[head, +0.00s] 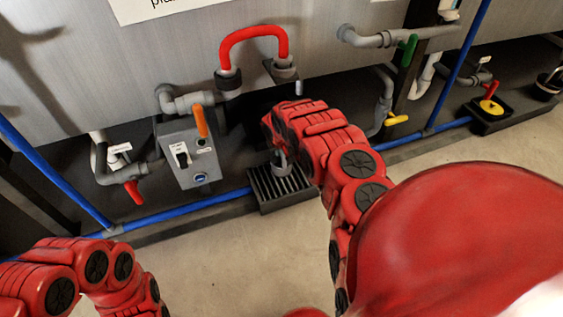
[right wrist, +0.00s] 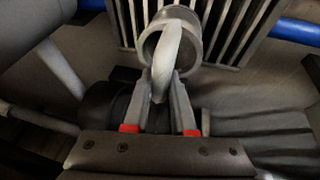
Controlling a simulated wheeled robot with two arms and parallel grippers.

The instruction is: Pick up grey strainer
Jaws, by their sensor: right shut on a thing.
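The grey strainer (right wrist: 192,42) shows in the right wrist view as a rounded, ring-like grey piece with a curved handle. My right gripper (right wrist: 161,92) has its two fingers closed on that handle, one on each side. In the head view the strainer (head: 281,161) is a small grey shape beside my red right forearm, over the slotted black grate (head: 284,189). I cannot tell whether it touches the grate. My right arm hides much of the gripper. My left arm shows at the lower left, but its gripper is out of view.
A grey control box (head: 188,153) with an orange lever stands left of the grate. A red curved pipe (head: 254,33) is above. A blue pipe (head: 180,209) runs along the base. A yellow-topped fitting (head: 491,107) is at the right. The near floor is clear between my arms.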

